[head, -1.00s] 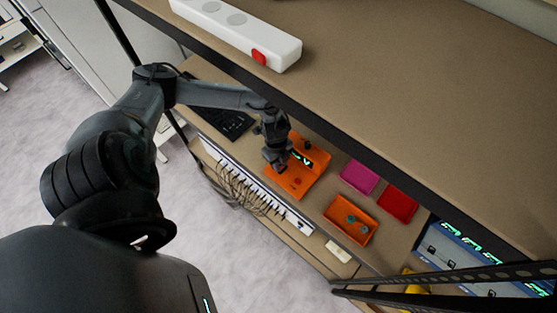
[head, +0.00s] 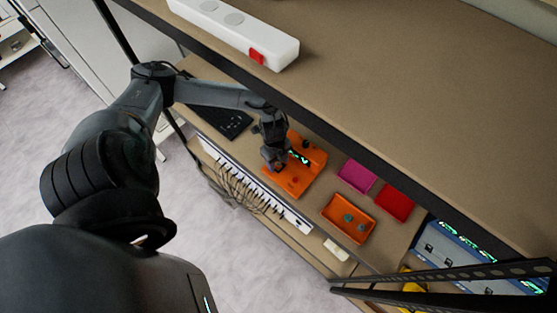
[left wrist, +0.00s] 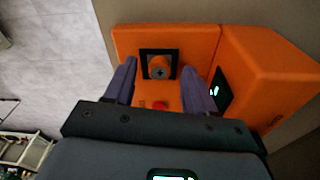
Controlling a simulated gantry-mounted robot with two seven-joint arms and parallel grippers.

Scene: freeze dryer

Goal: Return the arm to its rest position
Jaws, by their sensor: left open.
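My left gripper (head: 277,165) is over the left part of an orange device (head: 310,170) on the lower shelf. In the left wrist view my left gripper (left wrist: 160,88) is open, its two purple fingers apart with nothing between them that I can see held. A red button (left wrist: 160,105) and a small dark display with green marks show too. I cannot tell whether the fingers touch the device. My right gripper is not in view.
An orange tray (head: 330,208) with small grey parts, a magenta tray (head: 356,176) and a red tray (head: 396,202) stand to the right. The upper shelf (head: 400,90), carrying a white power strip (head: 235,35), overhangs the lower one.

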